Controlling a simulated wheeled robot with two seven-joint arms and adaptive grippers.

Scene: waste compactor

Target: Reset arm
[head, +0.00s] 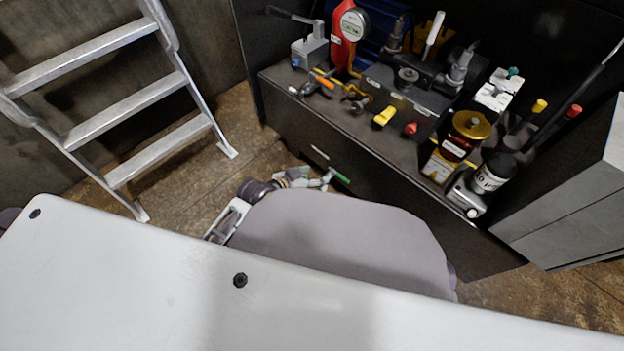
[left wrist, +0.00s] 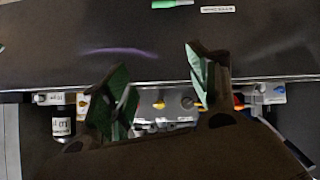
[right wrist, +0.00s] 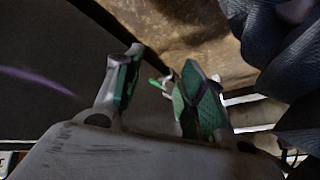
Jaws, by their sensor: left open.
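My left gripper (head: 326,179) shows in the head view in front of the dark workbench, beyond my large grey body panel. Part of its arm is hidden by that panel. In the left wrist view the two green-padded fingers of my left gripper (left wrist: 158,78) stand apart with nothing between them. In the right wrist view the green-padded fingers of my right gripper (right wrist: 160,72) also stand apart, and no held object shows. I cannot clearly make out my right gripper in the head view.
The workbench (head: 345,137) carries several tools, including a red gauge (head: 350,28) and a gold-topped canister (head: 468,128). A metal ladder (head: 125,103) stands at the left. A grey cabinet (head: 570,205) is at the right. Brown floor is free between ladder and bench.

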